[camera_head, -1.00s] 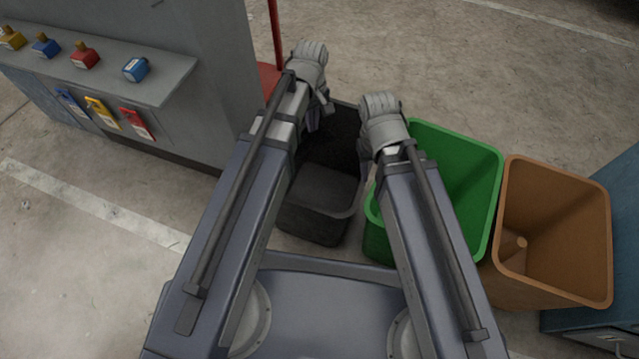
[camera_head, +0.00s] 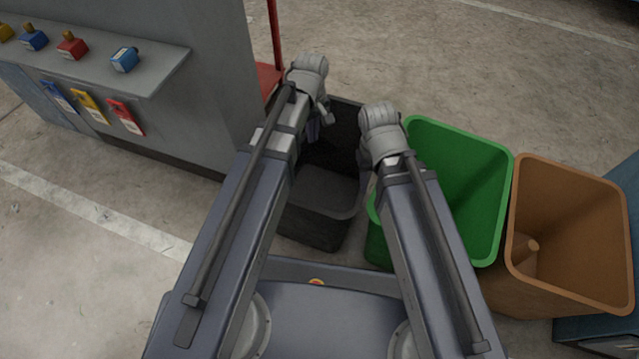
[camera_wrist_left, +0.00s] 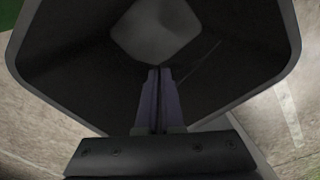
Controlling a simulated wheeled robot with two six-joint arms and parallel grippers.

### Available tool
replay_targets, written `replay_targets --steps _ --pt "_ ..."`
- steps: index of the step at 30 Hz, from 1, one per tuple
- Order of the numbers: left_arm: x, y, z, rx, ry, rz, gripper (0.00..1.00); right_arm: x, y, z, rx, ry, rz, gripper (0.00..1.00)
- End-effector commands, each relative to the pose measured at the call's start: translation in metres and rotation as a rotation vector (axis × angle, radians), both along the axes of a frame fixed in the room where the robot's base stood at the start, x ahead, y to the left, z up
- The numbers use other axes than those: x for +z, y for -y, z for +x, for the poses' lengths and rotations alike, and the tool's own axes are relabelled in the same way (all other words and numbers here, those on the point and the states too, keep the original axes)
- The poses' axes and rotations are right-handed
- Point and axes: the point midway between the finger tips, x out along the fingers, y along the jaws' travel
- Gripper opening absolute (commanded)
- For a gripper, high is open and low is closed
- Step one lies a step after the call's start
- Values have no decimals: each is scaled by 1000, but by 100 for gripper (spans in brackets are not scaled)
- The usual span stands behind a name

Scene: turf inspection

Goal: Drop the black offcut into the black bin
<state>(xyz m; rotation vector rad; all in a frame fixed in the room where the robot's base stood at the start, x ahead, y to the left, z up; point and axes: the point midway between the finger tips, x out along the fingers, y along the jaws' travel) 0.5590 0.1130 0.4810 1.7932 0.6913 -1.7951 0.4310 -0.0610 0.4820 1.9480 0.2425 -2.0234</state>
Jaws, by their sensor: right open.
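The black bin (camera_head: 310,226) stands open in the middle of the head view, partly covered by my arms. My left gripper (camera_head: 316,128) points down over its back left part. In the left wrist view the bin's dark inner wall (camera_wrist_left: 235,65) surrounds my left gripper's fingertips (camera_wrist_left: 160,72), which lie close together with a thin dark line between them. I cannot tell whether the black offcut is between them; I do not make it out anywhere. My right gripper (camera_head: 366,170) is open near the bin's right rim, its fingers mostly hidden by its wrist.
A green bin (camera_head: 470,170) stands right of the black bin, then a brown bin (camera_head: 575,215) with a peg-like shape inside. A grey counter (camera_head: 120,80) with small bottles and coloured tags is at the left. A red post (camera_head: 274,35) stands behind the black bin.

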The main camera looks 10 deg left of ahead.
Motion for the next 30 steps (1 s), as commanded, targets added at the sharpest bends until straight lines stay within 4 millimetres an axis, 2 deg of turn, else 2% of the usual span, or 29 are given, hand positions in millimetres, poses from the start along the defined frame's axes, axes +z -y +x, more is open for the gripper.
replay_targets --steps 7,9,16,22,30 --pt "0 0 0 0 0 0 0 0 0 0 1 0 0 50" --pt "0 0 0 0 0 0 10 0 0 0 1 0 0 50" --pt "0 0 0 0 0 0 36 0 0 0 1 0 0 50" --pt "0 0 0 0 0 0 39 -1 0 0 1 0 0 50" --pt "0 0 0 0 0 0 69 -1 0 0 1 0 0 50"
